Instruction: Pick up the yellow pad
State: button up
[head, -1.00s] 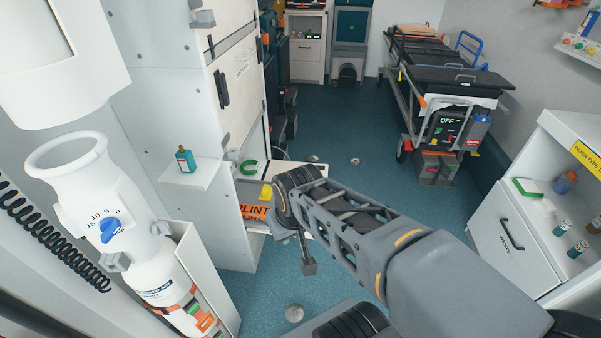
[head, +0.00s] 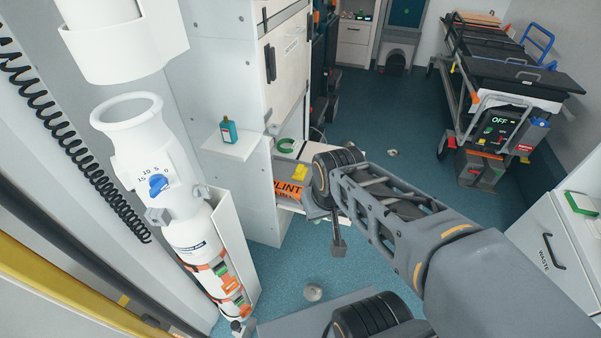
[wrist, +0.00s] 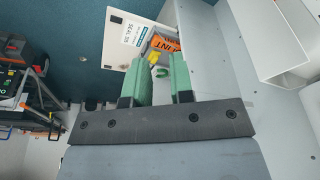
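The yellow pad (head: 299,172) is small and lies by an orange splint pack (head: 290,191) in an open white drawer low in the cabinet. In the wrist view the pad (wrist: 154,57) shows beyond my fingertips, nearer the left finger, with the orange pack (wrist: 167,44) behind it. My gripper (wrist: 160,62) has two green fingers spread apart, with no object held between them. In the head view my wrist is just right of the pad, and my arm hides the fingers and part of the drawer.
A green ring-like item (head: 285,145) lies behind the pad. A teal bottle (head: 228,130) stands on a small shelf (head: 230,148) left of the drawer. A white cylinder (head: 184,235) stands at left, a stretcher (head: 500,75) at back right.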

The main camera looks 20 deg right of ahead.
aim_at(299, 174)
jog(key=k, duration=0.6)
jog(key=z, duration=0.55)
jog(key=i, duration=1.6)
jog(key=u, duration=0.75)
jog(key=i, duration=0.3)
jog(key=u, duration=0.2)
